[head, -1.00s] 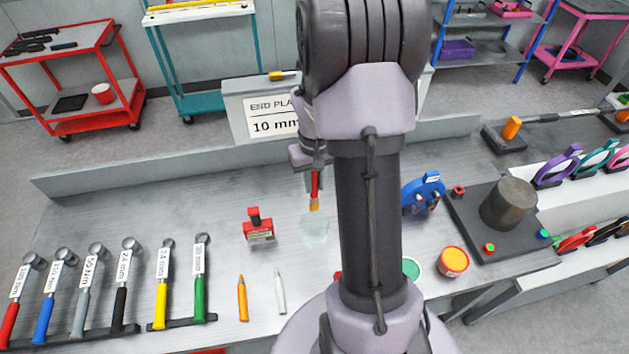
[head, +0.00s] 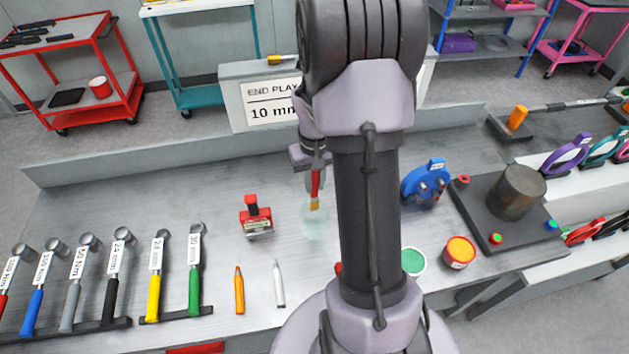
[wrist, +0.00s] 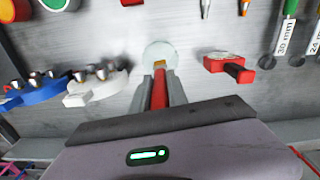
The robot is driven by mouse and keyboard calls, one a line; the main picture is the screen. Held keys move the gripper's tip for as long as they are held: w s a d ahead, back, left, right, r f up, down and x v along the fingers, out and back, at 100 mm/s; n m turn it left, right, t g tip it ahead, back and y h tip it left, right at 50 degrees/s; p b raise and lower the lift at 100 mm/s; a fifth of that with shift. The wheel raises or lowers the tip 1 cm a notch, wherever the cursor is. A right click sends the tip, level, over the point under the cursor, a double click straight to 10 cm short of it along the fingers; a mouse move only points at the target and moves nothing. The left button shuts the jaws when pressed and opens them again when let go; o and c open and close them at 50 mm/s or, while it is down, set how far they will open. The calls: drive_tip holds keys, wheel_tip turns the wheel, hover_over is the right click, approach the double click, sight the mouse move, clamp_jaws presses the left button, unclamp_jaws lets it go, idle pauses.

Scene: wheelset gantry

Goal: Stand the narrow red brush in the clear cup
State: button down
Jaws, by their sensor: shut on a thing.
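The narrow red brush (head: 315,184) hangs bristles-down in my gripper (head: 316,172), roughly upright in the head view. My gripper is shut on its red handle, and the wrist view shows the brush (wrist: 160,88) between the fingers (wrist: 160,94). The clear cup (head: 315,225) stands on the bench under the brush. The tan bristle tip overlaps the cup's upper edge in the head view. In the wrist view the tip lies over the cup (wrist: 158,48). I cannot tell whether the tip is inside the rim or just above it.
A red stamp-like tool (head: 257,217) stands left of the cup. An orange marker (head: 239,291) and a white marker (head: 279,285) lie in front. A blue tool (head: 425,184) stands to the right, beyond my arm. A white tool (wrist: 97,90) shows in the wrist view.

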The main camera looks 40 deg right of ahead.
sight(314, 197)
drive_tip(key=shift+f, duration=0.2)
idle(0.5)
drive_tip(key=shift+f+b, duration=3.05)
drive_tip(key=shift+f, duration=0.3)
drive_tip(key=c, duration=1.2)
unclamp_jaws()
drive_tip(key=shift+r, duration=0.15)
wheel_tip(314, 197, up, 17)
drive_tip(key=p, duration=0.3)
drive_tip(key=shift+r+p, duration=0.15)
drive_tip(key=shift+p, duration=0.25)
